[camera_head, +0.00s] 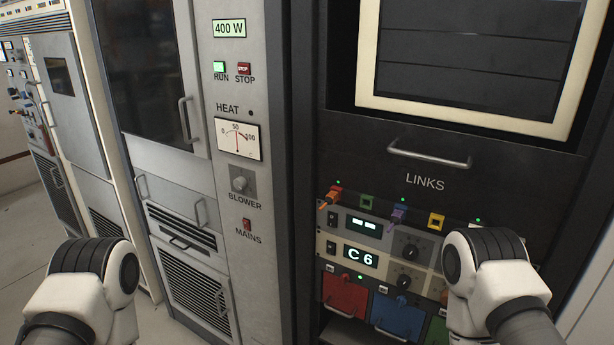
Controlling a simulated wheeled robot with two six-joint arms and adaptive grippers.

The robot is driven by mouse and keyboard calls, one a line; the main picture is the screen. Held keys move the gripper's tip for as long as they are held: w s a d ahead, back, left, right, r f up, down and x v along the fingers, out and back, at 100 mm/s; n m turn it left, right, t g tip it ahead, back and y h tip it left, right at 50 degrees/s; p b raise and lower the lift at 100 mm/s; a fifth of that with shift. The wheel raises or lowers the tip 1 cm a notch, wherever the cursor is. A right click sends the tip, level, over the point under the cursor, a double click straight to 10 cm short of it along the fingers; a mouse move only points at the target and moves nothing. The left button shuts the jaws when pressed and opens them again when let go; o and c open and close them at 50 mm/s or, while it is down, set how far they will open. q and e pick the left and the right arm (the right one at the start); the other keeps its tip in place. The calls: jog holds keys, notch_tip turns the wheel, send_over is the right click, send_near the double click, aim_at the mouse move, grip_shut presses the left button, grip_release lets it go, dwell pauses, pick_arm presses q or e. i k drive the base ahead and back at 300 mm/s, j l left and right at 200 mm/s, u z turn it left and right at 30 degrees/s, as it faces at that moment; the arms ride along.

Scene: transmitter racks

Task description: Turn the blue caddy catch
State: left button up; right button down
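The blue caddy (398,318) sits low in the dark rack under the LINKS label, between a red caddy (345,294) and a green caddy (437,331). A small catch (403,299) shows at the top of the blue caddy; its exact angle is too small to tell. A pale handle runs along the blue caddy's lower edge. Part of the green caddy is hidden behind my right arm. My left and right arm joints show at the lower left and lower right. Neither gripper is in view.
Above the caddies is a panel with a "C 6" display (360,257), black knobs (409,251) and coloured link plugs (398,216). A drawer handle (430,156) sticks out above. A grey cabinet with a meter (239,140) and switches stands left. Open floor (30,240) shows far left.

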aim_at(401, 301)
jog(key=k+l+z, duration=0.1)
jog(key=z, duration=0.65)
jog(key=k, duration=0.05)
